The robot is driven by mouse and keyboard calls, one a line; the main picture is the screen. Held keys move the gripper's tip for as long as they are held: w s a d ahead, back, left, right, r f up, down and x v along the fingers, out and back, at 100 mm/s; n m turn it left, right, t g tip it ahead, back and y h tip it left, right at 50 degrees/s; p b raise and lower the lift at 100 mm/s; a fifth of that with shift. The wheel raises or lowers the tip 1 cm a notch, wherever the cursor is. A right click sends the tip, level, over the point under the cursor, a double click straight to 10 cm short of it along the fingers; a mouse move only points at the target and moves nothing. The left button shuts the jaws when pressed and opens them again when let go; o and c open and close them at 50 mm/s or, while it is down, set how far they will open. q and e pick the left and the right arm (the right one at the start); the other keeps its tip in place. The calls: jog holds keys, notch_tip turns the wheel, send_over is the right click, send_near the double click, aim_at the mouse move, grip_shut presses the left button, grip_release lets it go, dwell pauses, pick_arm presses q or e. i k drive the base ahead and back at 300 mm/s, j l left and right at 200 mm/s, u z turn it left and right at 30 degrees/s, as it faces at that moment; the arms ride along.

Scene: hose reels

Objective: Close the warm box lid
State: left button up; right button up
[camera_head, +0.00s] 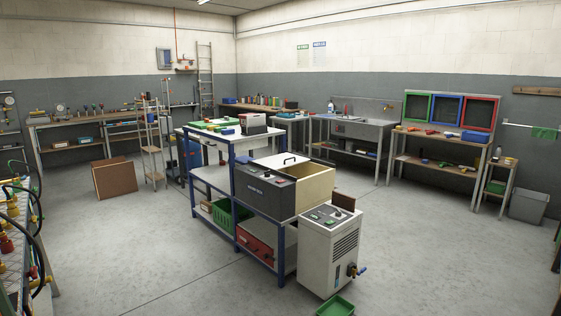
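The warm box (265,197) is a dark grey box with a lettered front panel. It stands on the near end of a blue-framed bench in the middle of the room. A pale grey lid panel (268,163) with a black handle shows at its top, toward the back. A beige, wood-coloured face (313,188) shows on the right side of the box. At this size I cannot tell how far the lid stands open. Neither of my grippers is in view.
A white machine (329,252) with a blue-handled tap stands right of the bench, with a green tray (335,307) on the floor before it. A hose rack (22,230) stands at the left edge. A brown box (113,178) sits on the floor. The floor at front left is clear.

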aim_at(276, 162)
jog(key=i+u, duration=0.35)
jog(key=i, duration=3.1)
